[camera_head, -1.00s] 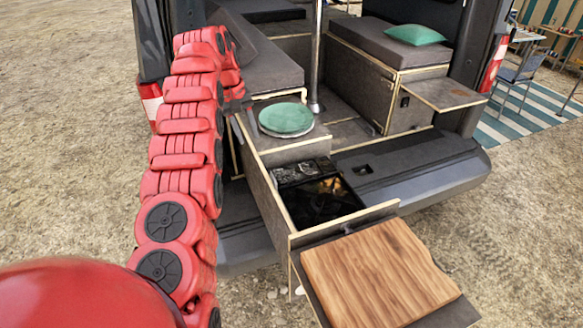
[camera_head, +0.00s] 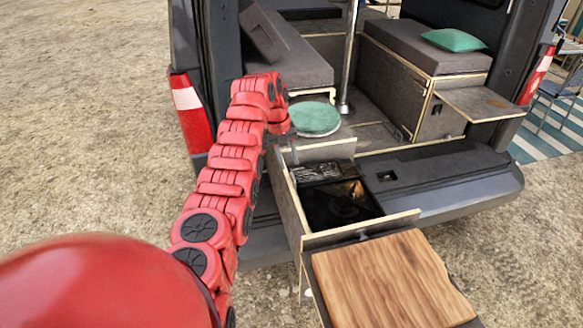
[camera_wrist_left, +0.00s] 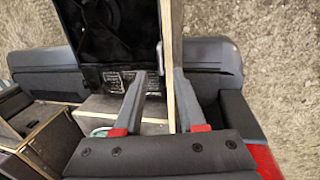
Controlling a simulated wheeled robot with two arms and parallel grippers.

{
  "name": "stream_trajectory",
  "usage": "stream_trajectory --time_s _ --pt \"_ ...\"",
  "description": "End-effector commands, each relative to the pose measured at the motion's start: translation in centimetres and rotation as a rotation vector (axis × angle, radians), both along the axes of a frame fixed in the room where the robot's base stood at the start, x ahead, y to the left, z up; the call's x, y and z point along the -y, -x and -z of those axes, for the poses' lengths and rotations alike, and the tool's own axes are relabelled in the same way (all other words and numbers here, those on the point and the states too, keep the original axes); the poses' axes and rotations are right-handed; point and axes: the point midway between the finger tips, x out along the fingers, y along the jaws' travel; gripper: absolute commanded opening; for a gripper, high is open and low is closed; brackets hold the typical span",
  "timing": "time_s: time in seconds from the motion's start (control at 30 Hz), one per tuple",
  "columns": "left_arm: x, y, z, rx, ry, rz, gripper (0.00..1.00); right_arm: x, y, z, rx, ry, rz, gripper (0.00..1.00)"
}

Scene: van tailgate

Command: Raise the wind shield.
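The pulled-out drawer (camera_head: 288,205) holds a black stove (camera_head: 340,205), which also shows in the left wrist view (camera_wrist_left: 105,30). A dark, patterned strip (camera_head: 317,171) lies at the stove's inner end; I cannot tell for sure whether it is the wind shield. No upright shield shows. In the left wrist view, my left gripper (camera_wrist_left: 160,74) is open. Its fingers are spread on either side of the drawer's side wall (camera_wrist_left: 170,45), and contact is unclear. In the head view, my red left arm mostly hides that gripper. My right gripper is out of view.
A wooden cutting board (camera_head: 388,280) lies at the drawer's outer end. A green round lid (camera_head: 315,118) is behind the drawer. The bumper (camera_head: 450,195) and a side shelf (camera_head: 482,103) are to the right. Open ground lies to the left.

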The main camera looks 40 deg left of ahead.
Motion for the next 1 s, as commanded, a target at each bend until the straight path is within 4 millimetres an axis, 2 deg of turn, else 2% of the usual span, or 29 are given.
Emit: stream_trajectory --time_s 0.03,0.1,0.3,0.7,0.77,0.93,1.0 --pt "0.2 0.0 0.8 -0.007 0.004 -0.001 0.40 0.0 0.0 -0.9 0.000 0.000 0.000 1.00" --pt "0.4 -0.3 2.1 -0.002 0.002 0.000 0.40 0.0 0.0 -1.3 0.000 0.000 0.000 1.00" --pt "0.5 -0.6 4.2 -0.002 0.001 -0.001 0.40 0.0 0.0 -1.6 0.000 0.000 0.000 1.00" --pt "0.6 -0.8 5.0 0.002 -0.002 -0.001 0.40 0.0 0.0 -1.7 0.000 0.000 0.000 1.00" --pt "0.6 -0.8 5.0 0.002 -0.002 -0.001 0.31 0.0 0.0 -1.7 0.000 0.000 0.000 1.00" --pt "0.6 -0.8 5.0 0.001 -0.002 0.000 0.00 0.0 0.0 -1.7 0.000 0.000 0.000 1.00" --pt "0.6 -0.8 5.0 0.001 -0.002 0.000 0.00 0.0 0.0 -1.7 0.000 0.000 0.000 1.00"
